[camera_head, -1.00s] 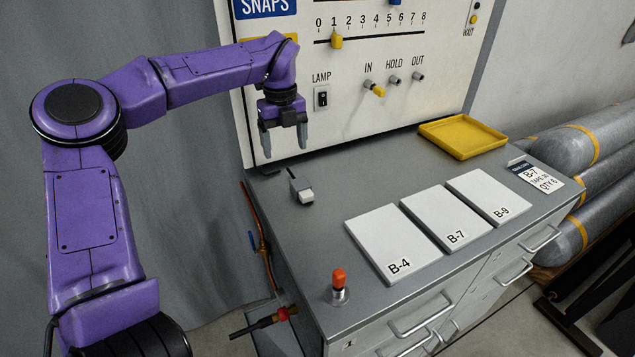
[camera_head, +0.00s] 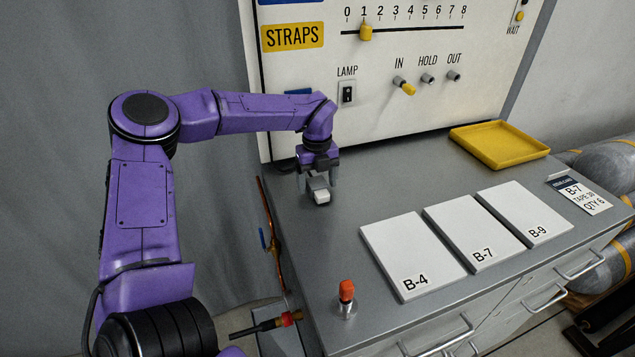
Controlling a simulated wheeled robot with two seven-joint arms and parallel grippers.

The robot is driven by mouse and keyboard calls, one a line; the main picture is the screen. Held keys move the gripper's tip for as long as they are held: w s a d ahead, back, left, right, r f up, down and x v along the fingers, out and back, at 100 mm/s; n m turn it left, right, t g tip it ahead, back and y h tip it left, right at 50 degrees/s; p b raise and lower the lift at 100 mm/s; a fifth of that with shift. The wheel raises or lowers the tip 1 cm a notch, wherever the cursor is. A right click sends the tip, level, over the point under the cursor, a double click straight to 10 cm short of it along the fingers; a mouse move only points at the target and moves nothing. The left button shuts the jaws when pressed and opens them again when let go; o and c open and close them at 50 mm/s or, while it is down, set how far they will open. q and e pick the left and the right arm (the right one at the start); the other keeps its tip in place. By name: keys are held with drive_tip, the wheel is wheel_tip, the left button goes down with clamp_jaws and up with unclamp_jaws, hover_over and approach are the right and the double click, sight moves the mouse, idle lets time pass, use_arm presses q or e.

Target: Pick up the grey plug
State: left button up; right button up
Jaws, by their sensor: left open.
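The grey plug (camera_head: 319,192) lies on the grey cabinet top near its back left, with its pale end facing the front. My left gripper (camera_head: 318,183) is open and points down over the plug, with one finger on each side of it. I cannot tell whether the fingers touch it. The back part of the plug is hidden by the gripper. My right gripper is not in view.
White pads marked B-4 (camera_head: 408,252), B-7 (camera_head: 474,231) and B-9 (camera_head: 526,214) lie to the right. A yellow tray (camera_head: 500,156) stands at the back right. An orange-topped knob (camera_head: 346,292) stands near the front edge. The upright panel (camera_head: 376,115) rises behind the gripper.

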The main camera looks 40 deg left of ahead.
use_arm(q)
drive_tip(key=shift+f, duration=0.6)
drive_tip(key=shift+r, duration=0.1)
drive_tip(key=c, duration=1.1)
